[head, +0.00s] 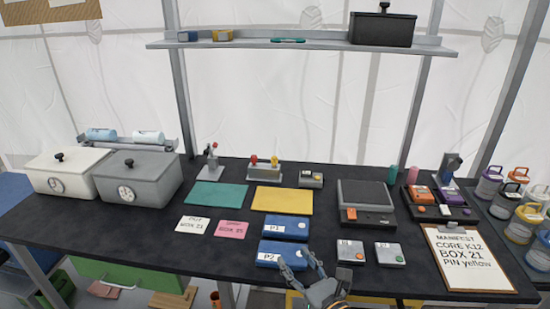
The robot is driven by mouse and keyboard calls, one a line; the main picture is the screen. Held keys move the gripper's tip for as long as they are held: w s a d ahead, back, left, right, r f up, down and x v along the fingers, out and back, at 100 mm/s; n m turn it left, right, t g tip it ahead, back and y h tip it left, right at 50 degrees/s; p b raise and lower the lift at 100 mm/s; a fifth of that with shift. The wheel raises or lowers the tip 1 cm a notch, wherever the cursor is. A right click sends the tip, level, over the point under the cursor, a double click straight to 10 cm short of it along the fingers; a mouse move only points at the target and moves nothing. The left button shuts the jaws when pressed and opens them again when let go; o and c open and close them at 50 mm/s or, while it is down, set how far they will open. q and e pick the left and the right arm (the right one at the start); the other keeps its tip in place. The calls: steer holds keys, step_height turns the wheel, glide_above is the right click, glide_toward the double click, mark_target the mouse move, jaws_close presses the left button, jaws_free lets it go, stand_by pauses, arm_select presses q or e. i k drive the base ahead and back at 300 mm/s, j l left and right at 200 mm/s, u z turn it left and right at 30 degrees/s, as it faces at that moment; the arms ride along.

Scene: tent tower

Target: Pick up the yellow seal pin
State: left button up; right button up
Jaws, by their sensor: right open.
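A small grey rack (263,171) stands at the back middle of the dark table, behind the yellow mat. It bears small red and yellow upright pieces; the yellow seal pin (274,161) appears to be among them, too small to make out in detail. My right gripper (297,261) is open and empty at the table's front edge, by the blue P2 box, well in front of the rack and apart from it. My left gripper is out of view.
Yellow mat (281,200) and teal mat (218,194) lie before the rack. Blue boxes P1 (286,228) and P2 (268,256) lie nearer. A scale (365,195) stands right, grey bin (138,180) left. A shelf (300,47) hangs above.

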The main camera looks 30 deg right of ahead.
mark_target(274, 159)
steer(key=i+l, duration=0.95)
steer(key=i, duration=0.05)
